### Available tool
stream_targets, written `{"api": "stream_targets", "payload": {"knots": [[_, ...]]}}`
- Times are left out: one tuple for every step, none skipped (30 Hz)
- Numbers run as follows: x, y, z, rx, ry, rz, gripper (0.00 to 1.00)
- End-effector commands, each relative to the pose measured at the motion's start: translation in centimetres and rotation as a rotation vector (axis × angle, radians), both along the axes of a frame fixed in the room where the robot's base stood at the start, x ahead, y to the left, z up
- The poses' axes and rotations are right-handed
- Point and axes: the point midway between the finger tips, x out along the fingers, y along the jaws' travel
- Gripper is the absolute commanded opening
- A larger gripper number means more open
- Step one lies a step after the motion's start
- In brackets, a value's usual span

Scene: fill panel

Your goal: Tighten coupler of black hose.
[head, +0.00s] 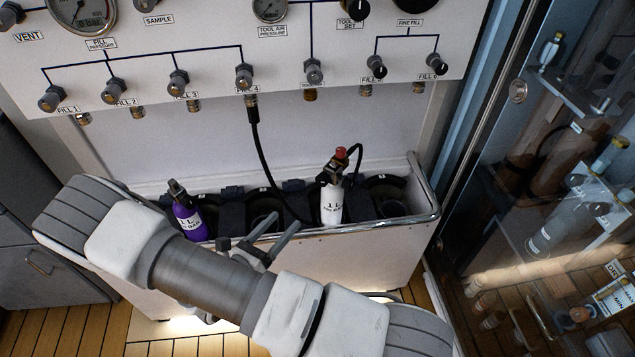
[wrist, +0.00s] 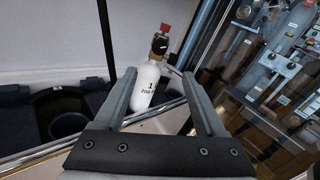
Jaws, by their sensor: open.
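The black hose (head: 262,155) hangs from a dark coupler (head: 253,101) under the FILL 4 valve. It drops into the rack and loops up behind a white bottle (head: 332,203) to its black valve (head: 331,172), which has a red top. Whether that end is seated is unclear. The bottle stands nearly upright; it also shows in the wrist view (wrist: 146,90). My gripper (head: 279,225) is open and empty, in front of the rack and left of the bottle. In the wrist view, the bottle appears beyond and between the open fingers (wrist: 160,76), not gripped.
A purple bottle (head: 188,220) leans in the rack's left part. The rack's metal rail (head: 432,202) runs along its front and right side. The fill panel (head: 205,25) with gauges and valves is above. A glass-fronted cabinet (head: 560,190) stands close on the right.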

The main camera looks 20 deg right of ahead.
Motion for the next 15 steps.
{"api": "stream_targets", "payload": {"knots": [[0.1,-0.1,-0.1,-0.005,0.003,0.004,0.73],[0.2,-0.3,-0.1,-0.007,0.003,0.004,0.73],[0.4,-0.6,-0.1,-0.007,0.003,0.004,0.73],[0.5,-0.9,-0.1,-0.006,0.002,0.004,0.73],[0.7,-1.2,-0.1,-0.005,0.003,0.003,0.73],[1.0,-1.8,-0.1,-0.006,0.002,0.001,0.73],[1.3,-2.3,-0.1,-0.006,0.002,0.0,0.73],[1.6,-2.8,-0.1,-0.006,0.003,0.001,0.73],[2.0,-3.5,-0.1,-0.006,0.002,-0.001,0.73],[2.4,-4.1,-0.2,-0.005,0.002,-0.001,0.73],[2.7,-4.6,-0.2,-0.005,0.002,-0.001,0.73],[3.1,-5.4,-0.1,-0.006,0.002,-0.002,0.73],[3.5,-6.0,-0.1,-0.006,0.001,-0.001,0.73],[3.9,-6.5,-0.2,-0.005,0.002,-0.001,0.73],[4.3,-7.3,-0.2,-0.004,0.002,-0.001,0.73]]}}
